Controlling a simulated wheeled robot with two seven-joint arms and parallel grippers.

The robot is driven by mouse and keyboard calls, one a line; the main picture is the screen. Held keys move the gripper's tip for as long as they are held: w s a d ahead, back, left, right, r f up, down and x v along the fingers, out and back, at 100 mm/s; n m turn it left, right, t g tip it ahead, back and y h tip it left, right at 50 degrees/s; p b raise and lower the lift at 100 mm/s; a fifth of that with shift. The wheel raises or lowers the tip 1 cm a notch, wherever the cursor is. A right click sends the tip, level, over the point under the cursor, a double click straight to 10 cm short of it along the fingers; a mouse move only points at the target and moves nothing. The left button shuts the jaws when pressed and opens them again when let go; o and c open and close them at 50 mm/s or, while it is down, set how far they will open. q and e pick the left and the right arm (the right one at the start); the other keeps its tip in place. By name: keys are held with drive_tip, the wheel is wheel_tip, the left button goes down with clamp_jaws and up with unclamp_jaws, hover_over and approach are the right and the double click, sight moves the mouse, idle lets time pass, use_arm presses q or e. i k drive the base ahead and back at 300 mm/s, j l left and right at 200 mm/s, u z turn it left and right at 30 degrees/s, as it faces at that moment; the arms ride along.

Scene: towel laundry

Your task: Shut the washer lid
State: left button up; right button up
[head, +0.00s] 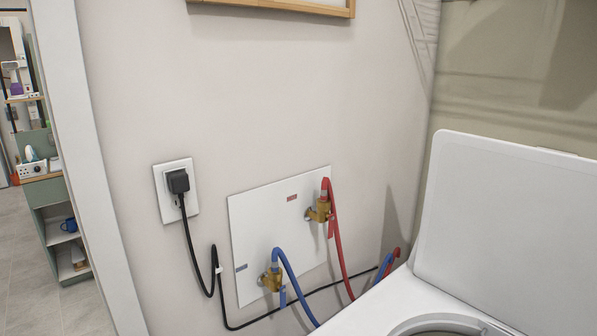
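The white washer (388,303) is at the lower right of the head view, cut off by the frame's edges. Its white lid (510,225) stands raised at the back of the washer top, leaning near the wall. Part of the round opening rim (440,322) shows at the bottom edge. The rest of the opening and the washer's front are out of frame. Neither of my grippers is in view.
Behind the washer, a wall plate (262,235) carries brass valves with a red hose (337,240) and a blue hose (290,272). A black cord runs from an outlet (166,207). At left, a doorway shows shelves (62,240) beyond.

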sight(509, 230)
drive_tip(key=z, duration=1.45)
